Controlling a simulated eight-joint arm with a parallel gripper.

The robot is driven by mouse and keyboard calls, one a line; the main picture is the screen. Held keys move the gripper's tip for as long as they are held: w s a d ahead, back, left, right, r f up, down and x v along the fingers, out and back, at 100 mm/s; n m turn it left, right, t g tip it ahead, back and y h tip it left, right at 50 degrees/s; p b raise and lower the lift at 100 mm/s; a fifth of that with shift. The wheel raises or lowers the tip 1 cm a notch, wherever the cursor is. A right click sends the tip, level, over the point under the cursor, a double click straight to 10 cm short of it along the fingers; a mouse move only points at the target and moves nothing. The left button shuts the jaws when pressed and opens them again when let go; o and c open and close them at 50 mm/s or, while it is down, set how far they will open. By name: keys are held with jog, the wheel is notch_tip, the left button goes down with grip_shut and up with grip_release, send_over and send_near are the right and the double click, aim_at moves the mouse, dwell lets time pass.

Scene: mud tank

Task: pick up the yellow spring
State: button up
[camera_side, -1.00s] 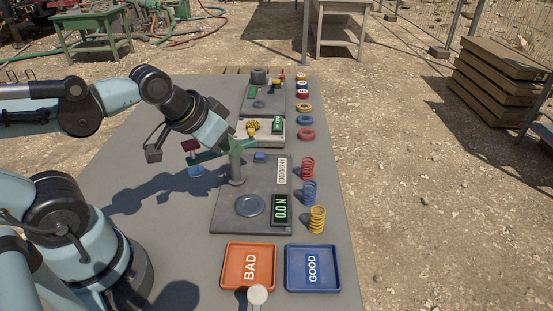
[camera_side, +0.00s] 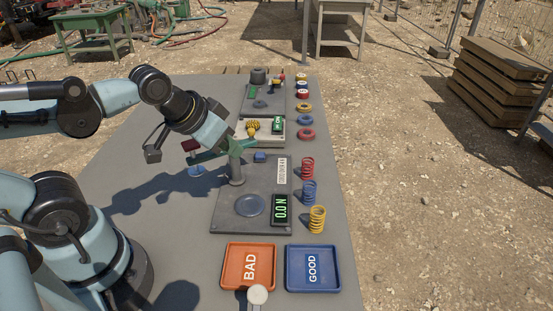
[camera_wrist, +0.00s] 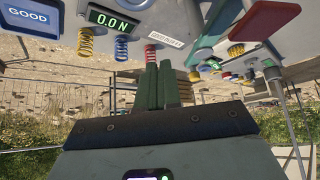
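The yellow spring (camera_side: 317,219) stands upright on the table, right of the force display and behind the blue tray. It also shows in the wrist view (camera_wrist: 86,42) at the upper left, clear of my fingers. My gripper (camera_side: 236,146) is above the back part of the grey test plate, left of and behind the spring. In the wrist view, the two dark green fingers of my gripper (camera_wrist: 158,66) lie side by side with no clear gap and nothing visible between them. They are apart from the spring.
A blue spring (camera_side: 309,193) and a red spring (camera_side: 308,168) stand behind the yellow one. The display (camera_side: 281,209) reads 0.0 N. An orange BAD tray (camera_side: 248,267) and blue GOOD tray (camera_side: 331,282) lie in front. Several coloured rings lie farther back.

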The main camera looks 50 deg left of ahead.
jog(key=o, duration=1)
jog(key=m+g, duration=0.7)
jog(key=m, duration=2)
send_over(317, 215)
jog(key=f, duration=0.2)
notch_tip(317, 215, down, 11)
jog(key=shift+f, duration=0.1)
